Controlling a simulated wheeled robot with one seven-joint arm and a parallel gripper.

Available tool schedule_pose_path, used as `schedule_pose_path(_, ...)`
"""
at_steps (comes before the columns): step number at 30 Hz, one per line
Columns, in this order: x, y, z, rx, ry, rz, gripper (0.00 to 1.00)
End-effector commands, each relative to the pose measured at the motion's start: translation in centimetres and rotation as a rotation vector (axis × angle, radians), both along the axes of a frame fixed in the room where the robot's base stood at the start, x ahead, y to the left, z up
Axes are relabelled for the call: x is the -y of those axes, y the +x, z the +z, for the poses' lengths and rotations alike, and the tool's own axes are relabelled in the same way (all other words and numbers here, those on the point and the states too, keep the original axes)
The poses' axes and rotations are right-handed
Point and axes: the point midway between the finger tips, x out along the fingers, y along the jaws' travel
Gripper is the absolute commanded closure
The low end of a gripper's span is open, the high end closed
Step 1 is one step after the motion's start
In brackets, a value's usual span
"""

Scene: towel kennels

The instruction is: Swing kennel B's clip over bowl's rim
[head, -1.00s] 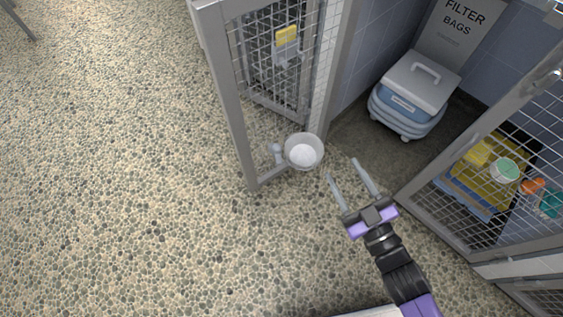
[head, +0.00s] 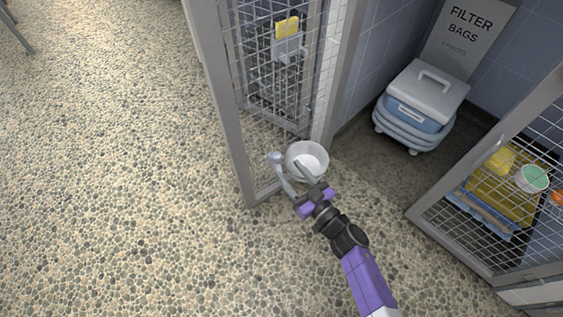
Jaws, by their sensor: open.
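A round pale bowl (head: 309,153) sits low by the foot of the open kennel door's grey frame (head: 229,120). A small grey-blue clip (head: 275,157) with a rounded end stands just left of the bowl's rim, apart from its inside. My gripper (head: 287,170) is open at the bowl's near left side. One finger lies close to the clip, and the other overlaps the bowl's near rim in the picture. I cannot tell whether either finger touches. The fingers partly hide the clip's lower part and the bowl's near wall.
A blue-grey lidded bin (head: 421,103) stands in the alcove under a FILTER BAGS sign (head: 470,30). A mesh door at right (head: 505,190) fronts a yellow towel and several containers. A yellow-tagged latch (head: 287,40) is on the mesh above.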

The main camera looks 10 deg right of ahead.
Motion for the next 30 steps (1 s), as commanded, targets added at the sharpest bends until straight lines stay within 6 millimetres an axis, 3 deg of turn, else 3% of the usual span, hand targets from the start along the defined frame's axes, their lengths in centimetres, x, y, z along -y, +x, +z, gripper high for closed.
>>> schedule_pose_path(9,-1.9,3.9,-0.2,0.001,0.0,-0.001,0.5)
schedule_pose_path(21,-2.3,4.6,0.0,0.0,-0.001,0.0,0.5)
schedule_pose_path(29,-2.3,4.6,0.0,0.001,-0.002,0.0,0.99)
schedule_pose_path(30,-2.3,4.6,0.0,0.001,-0.002,0.0,1.0)
